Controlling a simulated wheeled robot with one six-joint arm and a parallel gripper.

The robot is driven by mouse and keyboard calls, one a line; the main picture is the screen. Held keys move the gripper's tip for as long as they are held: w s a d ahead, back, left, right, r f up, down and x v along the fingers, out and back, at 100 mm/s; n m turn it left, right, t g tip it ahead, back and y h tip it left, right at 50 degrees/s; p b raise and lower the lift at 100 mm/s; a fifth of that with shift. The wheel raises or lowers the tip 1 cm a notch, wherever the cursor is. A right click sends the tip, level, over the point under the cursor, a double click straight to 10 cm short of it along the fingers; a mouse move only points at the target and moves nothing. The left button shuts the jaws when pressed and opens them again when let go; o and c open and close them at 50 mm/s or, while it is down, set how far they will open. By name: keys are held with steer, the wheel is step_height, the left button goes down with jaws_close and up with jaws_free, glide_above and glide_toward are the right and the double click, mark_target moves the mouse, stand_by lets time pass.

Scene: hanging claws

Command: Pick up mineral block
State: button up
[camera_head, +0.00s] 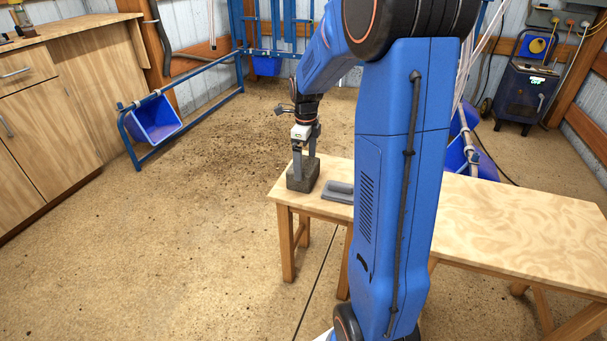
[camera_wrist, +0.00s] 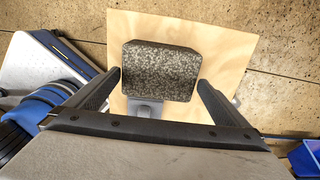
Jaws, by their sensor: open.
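The mineral block (camera_head: 303,176) is a dark grey, speckled block. It stands at the left end of the wooden table (camera_head: 510,222) in the head view. In the wrist view the mineral block (camera_wrist: 161,70) shows from above, near the middle. My gripper (camera_head: 304,168) is over the block and points down. Its two fingers are open, one on each side of the block. In the wrist view my gripper's fingertips (camera_wrist: 158,80) lie left and right of the block, with a small gap showing at the left. Whether the fingers touch the block is not clear.
A grey flat object (camera_head: 339,192) lies on the table just right of the block; part of it (camera_wrist: 146,108) shows in the wrist view. My blue column hides the table's middle. A wooden cabinet (camera_head: 60,90) and a blue trough (camera_head: 157,118) stand at the left. The floor between is clear.

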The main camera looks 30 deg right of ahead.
mark_target(304, 164)
steer(key=shift+w+a+f, duration=0.1)
steer(key=shift+a+f, duration=0.05)
steer(key=shift+f, duration=1.15)
steer(key=shift+w+a+f, duration=0.1)
steer(key=shift+f, duration=1.15)
steer(key=shift+r, duration=0.1)
steer(key=c, duration=1.8)
steer(key=shift+o, duration=0.2)
